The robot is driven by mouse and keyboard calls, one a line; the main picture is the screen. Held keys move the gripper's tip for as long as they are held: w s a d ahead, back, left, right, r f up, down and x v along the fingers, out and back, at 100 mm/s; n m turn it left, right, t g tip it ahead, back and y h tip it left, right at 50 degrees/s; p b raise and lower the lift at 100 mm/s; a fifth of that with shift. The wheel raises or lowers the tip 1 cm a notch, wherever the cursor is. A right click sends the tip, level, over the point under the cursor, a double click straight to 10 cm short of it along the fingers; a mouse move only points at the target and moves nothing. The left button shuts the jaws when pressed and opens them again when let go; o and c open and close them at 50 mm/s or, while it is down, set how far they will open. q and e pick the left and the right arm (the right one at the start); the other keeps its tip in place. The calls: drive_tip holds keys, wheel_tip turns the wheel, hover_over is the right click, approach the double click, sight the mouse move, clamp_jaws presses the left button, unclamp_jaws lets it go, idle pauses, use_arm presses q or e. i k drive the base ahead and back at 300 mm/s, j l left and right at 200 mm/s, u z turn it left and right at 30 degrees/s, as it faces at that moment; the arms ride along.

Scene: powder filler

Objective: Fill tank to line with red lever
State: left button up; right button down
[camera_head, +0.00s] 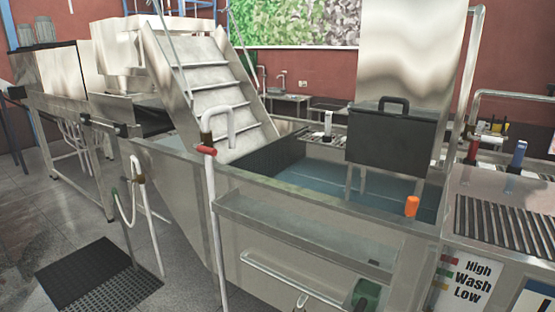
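A large steel tank (310,186) fills the middle of the view, with bluish water (335,180) inside. A red lever (206,150) sits on an upright pipe (211,215) at the tank's near left edge. The pipe's curved spout (217,109) bends over toward the tank. I cannot tell whether water flows from it. A second red handle (472,152) is on a pipe at the right. I cannot make out a fill line on the tank wall. Neither of my grippers is in view.
A black box with a handle (391,138) stands over the tank. Steel stairs (222,90) rise behind. A black floor mat (98,275) lies front left. A counter with a wash sign (468,284) stands at right.

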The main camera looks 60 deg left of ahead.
sight(199, 147)
drive_tip(key=k+j, duration=0.1)
drive_tip(key=j, duration=0.3)
drive_tip(key=k+j, duration=0.1)
drive_tip(key=j, duration=0.3)
drive_tip(key=j+z, duration=0.1)
drive_tip(key=j, duration=0.25)
drive_tip(key=k+j, duration=0.15)
drive_tip(key=j, duration=0.25)
drive_tip(key=k+j, duration=0.1)
drive_tip(key=j, duration=0.3)
